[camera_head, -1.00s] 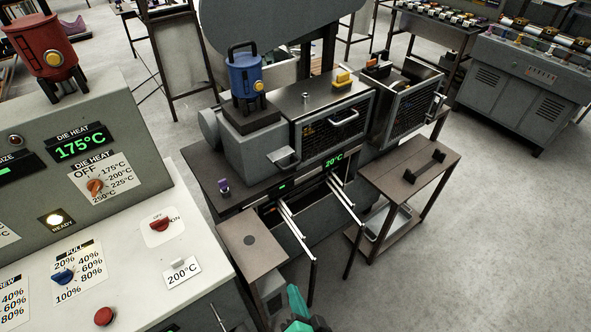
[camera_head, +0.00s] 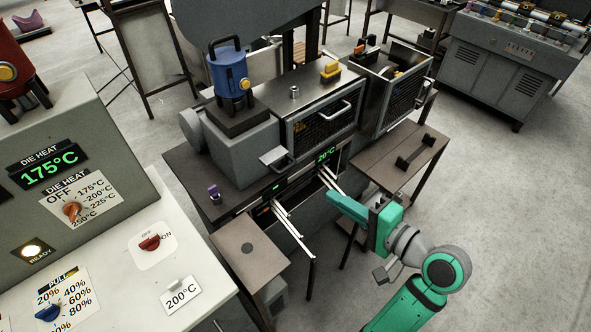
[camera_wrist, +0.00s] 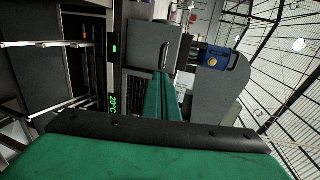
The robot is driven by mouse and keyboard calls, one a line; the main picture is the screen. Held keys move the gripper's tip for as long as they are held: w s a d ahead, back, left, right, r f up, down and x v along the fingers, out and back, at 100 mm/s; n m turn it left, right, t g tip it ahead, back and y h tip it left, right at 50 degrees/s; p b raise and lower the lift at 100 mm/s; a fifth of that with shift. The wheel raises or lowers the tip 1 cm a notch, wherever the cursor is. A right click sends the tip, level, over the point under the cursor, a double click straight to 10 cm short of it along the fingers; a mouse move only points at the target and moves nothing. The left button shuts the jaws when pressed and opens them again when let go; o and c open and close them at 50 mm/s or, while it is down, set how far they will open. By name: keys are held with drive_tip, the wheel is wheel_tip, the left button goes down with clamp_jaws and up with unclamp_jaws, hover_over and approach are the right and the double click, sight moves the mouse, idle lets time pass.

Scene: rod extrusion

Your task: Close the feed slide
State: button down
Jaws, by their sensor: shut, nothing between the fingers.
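The dark grey machine carries a blue hopper (camera_head: 229,74) on a grey block. A small grey plate with a handle (camera_head: 277,159), which looks like the feed slide, sticks out from the front of that block below the hopper. In the wrist view its handle (camera_wrist: 165,52) shows near the fingertips, with the blue hopper (camera_wrist: 210,58) to the right. My gripper (camera_head: 332,197) is shut and empty, in front of the machine to the right of and lower than the plate, apart from it in the head view. The green fingers (camera_wrist: 164,98) point toward the machine in the wrist view.
A mesh door with a bar handle (camera_head: 338,112) is right of the plate. Metal rails (camera_head: 296,238) jut forward below the 20°C display (camera_head: 326,154). A brown side table (camera_head: 401,160) stands close on the right, a control console (camera_head: 110,250) on the left.

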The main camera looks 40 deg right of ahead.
approach(276, 157)
drive_tip(key=shift+w+f, duration=0.25)
drive_tip(key=shift+f, duration=0.2)
drive_tip(key=shift+w+f, duration=0.2)
drive_tip(key=shift+f, duration=0.3)
drive_tip(key=w, duration=0.6)
drive_tip(key=shift+w+a+r, duration=0.1)
drive_tip(key=shift+w+a, duration=0.25)
drive_tip(key=shift+w, duration=0.05)
